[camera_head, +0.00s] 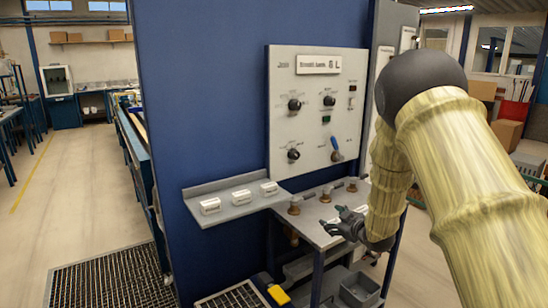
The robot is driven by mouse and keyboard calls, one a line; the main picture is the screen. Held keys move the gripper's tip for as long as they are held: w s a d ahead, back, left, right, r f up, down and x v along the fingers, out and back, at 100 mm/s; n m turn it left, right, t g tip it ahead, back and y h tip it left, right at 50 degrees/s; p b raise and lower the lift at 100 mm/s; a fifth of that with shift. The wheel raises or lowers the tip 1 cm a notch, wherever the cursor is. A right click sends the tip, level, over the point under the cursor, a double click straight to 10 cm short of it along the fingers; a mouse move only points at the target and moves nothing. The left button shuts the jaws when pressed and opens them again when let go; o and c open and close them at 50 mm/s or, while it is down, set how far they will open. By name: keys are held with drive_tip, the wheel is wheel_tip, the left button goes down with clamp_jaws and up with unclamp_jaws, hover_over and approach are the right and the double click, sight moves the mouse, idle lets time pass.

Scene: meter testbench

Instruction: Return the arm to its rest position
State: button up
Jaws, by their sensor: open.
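My gripper (343,224) is in front of the blue testbench, over the small grey worktable (316,231). Its dark fingers point left and stand apart, with nothing seen between them. My arm, in a yellowish bamboo-like cover with a dark round joint, comes in from the right and bends down to the gripper. I cannot tell how high the fingers are above the tabletop.
A panel (315,110) with black knobs (294,104) and a blue-handled lever (336,147) is on the blue wall (205,90). A grey shelf (232,209) holds three white blocks. Brass-coloured fittings (295,205) stand on the worktable. Grey bins (358,288) and a yellow object (278,294) lie below. Open floor (75,205) lies left.

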drive_tip(key=s+d+f+m+g+h, duration=0.25)
drive_tip(key=s+f+m+g, duration=0.35)
drive_tip(key=s+f, duration=2.2)
drive_tip(key=s+f+m+g+h, duration=0.1)
drive_tip(key=s+f+m+g, duration=0.1)
drive_tip(key=s, duration=1.5)
drive_tip(key=s+f+m+g+h, duration=0.1)
drive_tip(key=s+f+g, duration=0.4)
drive_tip(key=s, duration=1.2)
wheel_tip(320, 180, down, 2)
drive_tip(key=shift+a+f+m, duration=0.2)
drive_tip(key=shift+a+m, duration=0.1)
drive_tip(key=shift+m, duration=0.4)
